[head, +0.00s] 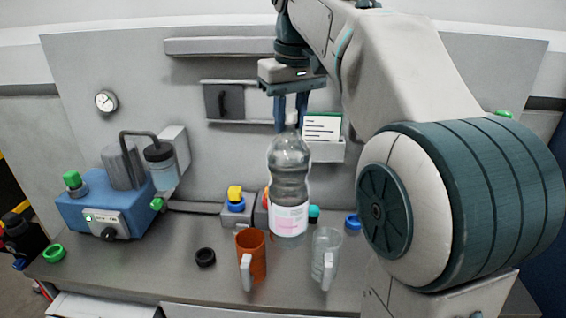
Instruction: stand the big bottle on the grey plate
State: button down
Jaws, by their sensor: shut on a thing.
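The big bottle (289,180) is clear, with a white cap and a pale pink and white label near its base. It hangs upright below my gripper (291,114), whose blue fingers are shut on it at the cap end. Its base appears between the orange mug and the clear mug in the picture. I cannot tell how far it is above the bench. I cannot clearly pick out the grey plate; the bottle and mugs hide part of the bench.
An orange mug (251,256) and a clear mug (326,257) stand at the front of the bench (180,265). A black ring (205,257) lies left of them. A blue machine (100,208) stands at left. My arm covers the right side. Bare bench shows at front left.

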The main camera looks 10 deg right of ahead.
aim_at(289, 195)
notch_tip(289, 195, down, 18)
jog(key=shift+r+b, duration=0.2)
jog(key=shift+b, duration=0.3)
jog(key=shift+f, duration=0.1)
jog(key=c, duration=1.5)
grip_release()
jog(key=shift+f, duration=0.2)
jog(key=shift+c, duration=0.2)
jog(key=o, duration=0.4)
jog(key=shift+o, duration=0.2)
